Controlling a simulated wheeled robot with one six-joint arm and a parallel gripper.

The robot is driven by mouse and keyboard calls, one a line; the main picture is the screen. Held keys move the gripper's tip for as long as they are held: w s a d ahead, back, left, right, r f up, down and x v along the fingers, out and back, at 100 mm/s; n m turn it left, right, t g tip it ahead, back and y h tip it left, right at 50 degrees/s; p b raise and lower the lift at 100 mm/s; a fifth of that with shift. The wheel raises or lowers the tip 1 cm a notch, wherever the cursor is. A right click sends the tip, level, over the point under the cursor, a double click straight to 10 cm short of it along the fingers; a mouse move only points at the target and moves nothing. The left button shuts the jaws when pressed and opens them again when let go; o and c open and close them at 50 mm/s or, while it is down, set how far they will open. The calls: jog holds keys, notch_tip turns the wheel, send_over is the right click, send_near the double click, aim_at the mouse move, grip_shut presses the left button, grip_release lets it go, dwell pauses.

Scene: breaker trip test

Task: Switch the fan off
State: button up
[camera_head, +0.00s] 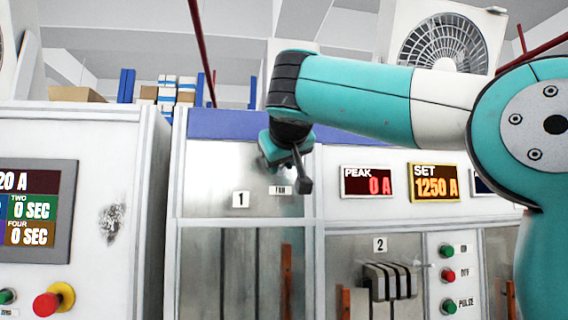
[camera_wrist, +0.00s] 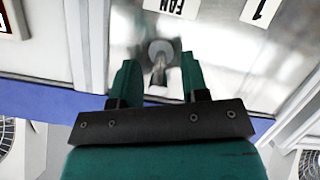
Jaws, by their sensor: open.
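The fan switch (camera_wrist: 158,62) is a grey toggle lever on a round base, set in the metal panel beside the FAN label (camera_wrist: 172,6). In the wrist view, my gripper (camera_wrist: 158,68) is open, with one green finger on each side of the lever. Gaps show between lever and fingers, and nothing is clamped. In the head view, my gripper (camera_head: 284,160) is at the upper panel, just above the FAN label (camera_head: 280,190), and covers much of the switch area. The fan (camera_head: 443,46) is a white-framed unit high at the right; whether it spins cannot be told.
Label 1 (camera_head: 241,199) is left of the FAN label. Red PEAK (camera_head: 367,182) and yellow SET (camera_head: 436,183) displays are to the right. A cabinet with a red knob (camera_head: 47,303) stands left.

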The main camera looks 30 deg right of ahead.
jog(key=shift+c, duration=0.2)
grip_shut()
jog(key=shift+f, duration=0.1)
